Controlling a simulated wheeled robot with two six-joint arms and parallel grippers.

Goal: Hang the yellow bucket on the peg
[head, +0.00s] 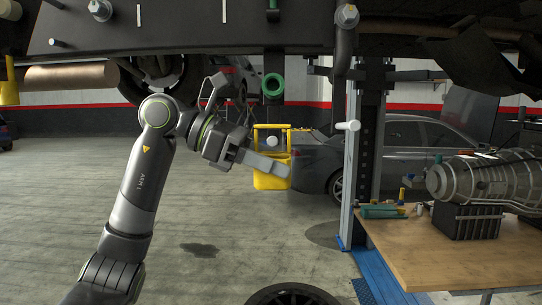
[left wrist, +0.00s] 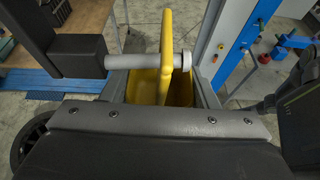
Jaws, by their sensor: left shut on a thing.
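The yellow bucket (head: 271,181) hangs in the air near the middle of the head view, its square handle upright above it. My left gripper (head: 264,162) is shut on it at its upper part. In the left wrist view the bucket (left wrist: 145,88) sits between the two fingers (left wrist: 160,92). The peg's round pale end (head: 272,142) shows inside the handle loop in the head view. In the left wrist view the grey peg (left wrist: 130,61) shows on both sides of the handle, its knob to the right. Whether the handle rests on the peg cannot be told. My right gripper is out of view.
A green ring (head: 273,85) hangs above the bucket from the vehicle underside (head: 200,28). A lift post (head: 366,150) with a pale cylinder stands to the right. A wooden table (head: 450,255) carries an engine part (head: 485,180). A tire (head: 292,294) lies on the floor.

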